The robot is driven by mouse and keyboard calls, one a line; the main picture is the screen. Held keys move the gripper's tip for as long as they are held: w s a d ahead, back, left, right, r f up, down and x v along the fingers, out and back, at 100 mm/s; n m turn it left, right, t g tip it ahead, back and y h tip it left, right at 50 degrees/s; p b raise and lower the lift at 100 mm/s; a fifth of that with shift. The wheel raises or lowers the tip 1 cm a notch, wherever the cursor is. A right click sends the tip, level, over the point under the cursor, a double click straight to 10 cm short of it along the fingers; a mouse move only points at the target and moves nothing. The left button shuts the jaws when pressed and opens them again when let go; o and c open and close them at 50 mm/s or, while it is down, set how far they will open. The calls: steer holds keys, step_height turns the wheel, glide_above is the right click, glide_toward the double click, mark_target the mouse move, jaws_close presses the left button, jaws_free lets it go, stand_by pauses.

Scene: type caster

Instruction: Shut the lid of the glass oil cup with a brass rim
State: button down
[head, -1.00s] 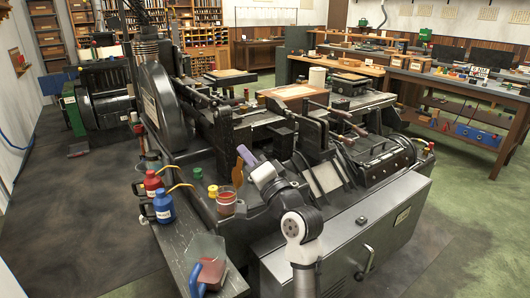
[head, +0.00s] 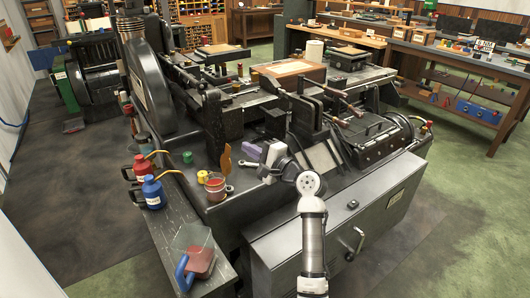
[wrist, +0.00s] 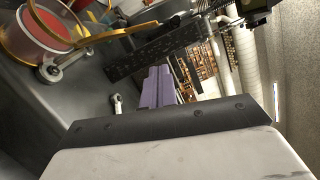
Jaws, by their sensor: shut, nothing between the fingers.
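The glass oil cup (head: 216,190) with red contents and a brass rim stands upright on the dark machine bed. Its amber lid (head: 227,157) is open and stands up on the rim's far side. In the wrist view the cup (wrist: 32,38) is at the upper left, partly cut off, with the lid (wrist: 125,32) seen nearly edge-on. My gripper (head: 250,149), with purple fingers, is shut and empty. It is to the right of the lid, apart from it, and also shows in the wrist view (wrist: 155,85).
A blue bottle (head: 154,193) and a red bottle (head: 142,168) with yellow spouts stand left of the cup. A clear jug (head: 201,260) with a blue handle stands in front. Machine parts crowd the right.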

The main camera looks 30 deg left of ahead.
mark_target(230, 150)
steer(key=s, duration=0.2)
steer(key=s+a+p, duration=0.1)
steer(key=shift+s+r, duration=0.2)
steer(key=shift+r, duration=0.2)
steer(key=shift+s+a+r+n, duration=0.2)
steer(key=shift+s+n, duration=0.2)
steer(key=shift+n, duration=0.3)
steer(key=shift+s+a+r+n+h, duration=0.2)
steer(key=shift+s+n+h, duration=0.1)
steer(key=shift+s+n, duration=0.3)
steer(key=s+a+f+n+t+h+b, duration=0.1)
steer(key=s+a+f+n+b, duration=0.1)
steer(key=s+n, duration=0.2)
steer(key=s+a+f+n+t+h+b, duration=0.1)
steer(key=s+f+n+h+b, duration=0.1)
steer(key=s+n, duration=0.3)
steer(key=shift+a+f+n+b, duration=0.15)
steer(key=shift+a+n+b, duration=0.45)
steer(key=shift+n, duration=1.5)
steer(key=shift+d, duration=0.2)
steer(key=shift+w, duration=0.1)
